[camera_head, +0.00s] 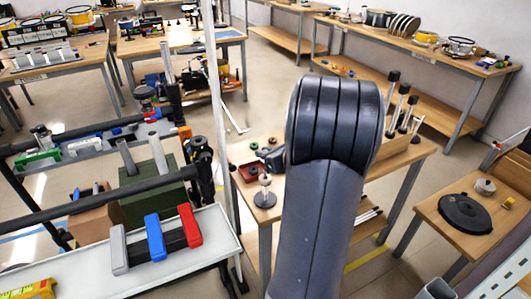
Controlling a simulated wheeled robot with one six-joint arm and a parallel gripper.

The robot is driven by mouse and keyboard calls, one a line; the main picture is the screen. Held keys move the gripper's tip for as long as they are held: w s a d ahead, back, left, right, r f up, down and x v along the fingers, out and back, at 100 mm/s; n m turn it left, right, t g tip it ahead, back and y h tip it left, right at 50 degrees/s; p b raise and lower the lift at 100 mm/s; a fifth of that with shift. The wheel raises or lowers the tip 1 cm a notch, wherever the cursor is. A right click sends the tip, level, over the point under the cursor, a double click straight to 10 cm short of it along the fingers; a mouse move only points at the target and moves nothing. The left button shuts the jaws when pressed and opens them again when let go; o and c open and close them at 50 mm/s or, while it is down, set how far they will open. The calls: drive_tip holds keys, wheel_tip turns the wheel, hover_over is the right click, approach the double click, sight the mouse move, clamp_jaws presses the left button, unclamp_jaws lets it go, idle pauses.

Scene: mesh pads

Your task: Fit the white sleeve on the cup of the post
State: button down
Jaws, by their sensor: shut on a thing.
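A small upright post (265,192) with a pale stem stands on a dark round base, near the left edge of the middle wooden table. Its upper end is too small to tell whether anything is on it. My gripper is not in view; my own thick grey arm fills the middle of the picture and hides part of this table. I cannot make out the white sleeve for certain.
Several dark-topped posts (402,108) stand in a wooden block behind my arm. Red and dark small parts (262,158) lie close behind the post. A tray (190,253) with coloured blocks stands left. A black disc (468,214) lies on the right table.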

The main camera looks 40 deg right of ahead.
drive_tip(key=shift+f+b, duration=3.1)
drive_tip(key=shift+f, duration=0.35)
drive_tip(key=c, duration=1.3)
unclamp_jaws()
drive_tip(key=shift+s+r, duration=0.1)
drive_tip(key=v, duration=1)
drive_tip(key=shift+s+r+p, duration=0.15)
drive_tip(key=shift+s+p, duration=0.1)
drive_tip(key=shift+p, duration=0.15)
